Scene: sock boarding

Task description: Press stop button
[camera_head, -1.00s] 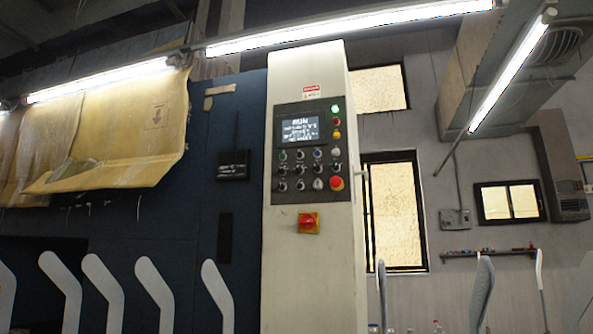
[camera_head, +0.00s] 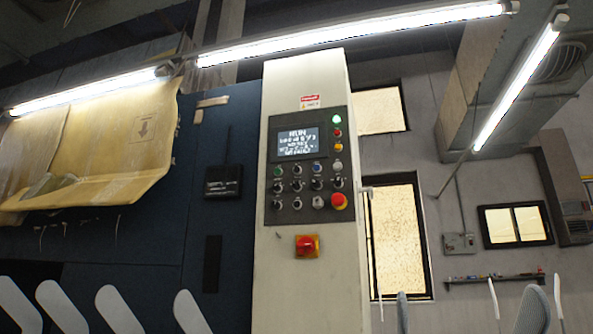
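A dark control panel (camera_head: 308,210) is set in the front of a tall cream cabinet (camera_head: 303,285). Its screen (camera_head: 297,142) shows RUN in its top line, with smaller lines I cannot read. A lit green lamp (camera_head: 337,119) sits at the panel's top right, with red and yellow lamps below it. Several small knobs and buttons fill the rows under the screen. No button label is readable. Neither gripper is in view.
A red rotary switch (camera_head: 306,246) on a yellow plate is below the panel. White sock-shaped boards (camera_head: 118,310) stand along the lower left, with more at the lower right. A yellowish sheet (camera_head: 100,165) hangs at the left. Wall windows are at the right.

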